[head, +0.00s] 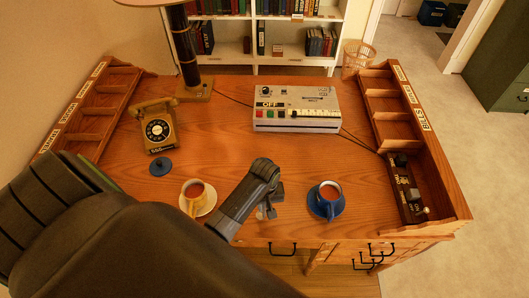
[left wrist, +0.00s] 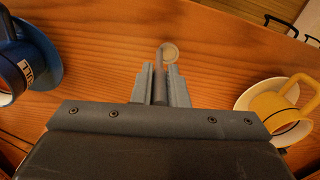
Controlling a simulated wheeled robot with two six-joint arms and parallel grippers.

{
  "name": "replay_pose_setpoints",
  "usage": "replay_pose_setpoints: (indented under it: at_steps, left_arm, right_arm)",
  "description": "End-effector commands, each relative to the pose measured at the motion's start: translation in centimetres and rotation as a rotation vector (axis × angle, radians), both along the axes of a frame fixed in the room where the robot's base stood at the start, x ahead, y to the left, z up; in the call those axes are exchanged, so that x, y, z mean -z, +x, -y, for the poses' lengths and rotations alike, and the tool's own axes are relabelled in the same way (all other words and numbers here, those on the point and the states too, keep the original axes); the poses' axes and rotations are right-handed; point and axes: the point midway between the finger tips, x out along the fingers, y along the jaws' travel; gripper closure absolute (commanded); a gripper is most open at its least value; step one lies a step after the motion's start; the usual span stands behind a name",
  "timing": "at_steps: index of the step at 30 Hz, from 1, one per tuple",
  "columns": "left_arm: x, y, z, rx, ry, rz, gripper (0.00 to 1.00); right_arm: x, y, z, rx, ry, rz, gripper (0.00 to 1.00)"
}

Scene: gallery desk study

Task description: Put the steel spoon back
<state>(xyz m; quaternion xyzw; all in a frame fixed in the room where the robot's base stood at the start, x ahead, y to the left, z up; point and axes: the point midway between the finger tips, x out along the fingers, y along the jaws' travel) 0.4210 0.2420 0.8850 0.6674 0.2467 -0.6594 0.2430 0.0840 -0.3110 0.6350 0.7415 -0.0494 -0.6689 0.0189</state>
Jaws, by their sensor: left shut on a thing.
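My left gripper (head: 271,199) is low over the front middle of the desk, between the yellow cup and the blue cup. In the left wrist view its two fingers (left wrist: 161,88) are shut on the steel spoon (left wrist: 170,51). The handle runs between the fingers and the round end shows beyond the tips. In the head view the spoon is small and mostly hidden by the gripper. I cannot tell whether it touches the desk. The yellow cup (head: 195,189) stands on a white saucer (head: 209,206). The blue cup (head: 328,192) stands on a blue saucer (head: 314,203). My right gripper is out of view.
A telephone (head: 156,128), a blue disc (head: 161,166), a lamp base (head: 195,91) and a grey console (head: 297,110) stand farther back on the desk (head: 250,150). Wooden compartment racks line the left (head: 95,105) and right (head: 395,125) sides. The middle of the desk is clear.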

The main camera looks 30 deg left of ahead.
Motion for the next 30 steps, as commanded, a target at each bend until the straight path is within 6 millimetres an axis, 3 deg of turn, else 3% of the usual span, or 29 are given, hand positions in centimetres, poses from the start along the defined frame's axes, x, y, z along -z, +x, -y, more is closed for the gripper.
replay_pose_setpoints:
  at_steps: [5,16,17,21,30]
  left_arm:
    - [1.3,0.0,0.0,0.0,0.0,0.0,1.0]
    - [1.7,0.0,0.0,0.0,0.0,0.001,1.0]
    - [1.8,0.0,0.0,0.0,0.0,0.001,0.85]
    - [1.7,0.0,0.0,0.0,0.0,0.001,0.67]
    - [1.6,0.0,0.0,0.0,0.0,0.001,0.65]
  right_arm:
    - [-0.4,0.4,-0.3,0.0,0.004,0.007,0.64]
    - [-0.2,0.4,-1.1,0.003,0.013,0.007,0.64]
    - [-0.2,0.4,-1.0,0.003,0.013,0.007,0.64]
    - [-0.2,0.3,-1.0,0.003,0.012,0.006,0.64]
    - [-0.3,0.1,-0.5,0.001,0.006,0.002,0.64]
